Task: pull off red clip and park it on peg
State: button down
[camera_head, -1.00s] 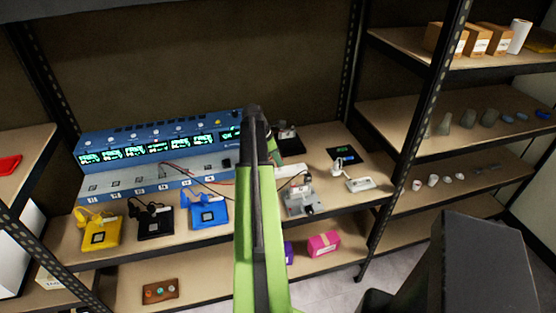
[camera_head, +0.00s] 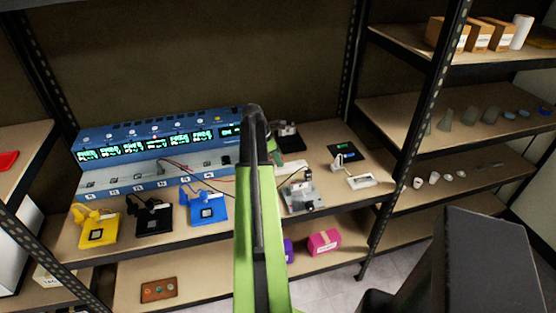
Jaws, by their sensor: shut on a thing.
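My green and black arm (camera_head: 262,215) rises through the middle of the view and hides what is straight behind it. My gripper's fingertips are not visible. I cannot make out the red clip or the peg. Thin leads (camera_head: 200,178), one dark and one reddish, run from the front of the blue instrument rack (camera_head: 150,180) toward the right and pass behind my arm. The rack has a row of lit green displays.
Yellow (camera_head: 98,232), black (camera_head: 153,222) and blue (camera_head: 209,210) fixtures stand along the bench front, left of my arm. A grey device (camera_head: 302,197) and a white one (camera_head: 362,181) stand to the right. A pink box (camera_head: 323,242) is below. Shelf posts flank the bench.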

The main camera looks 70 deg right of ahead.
jog(key=shift+f, duration=0.25)
jog(key=c, duration=1.3)
grip_release()
jog(key=shift+r, duration=0.1)
jog(key=p+v, duration=1.5)
jog(key=v, duration=0.2)
jog(key=shift+p, duration=0.4)
jog(key=shift+w, duration=0.15)
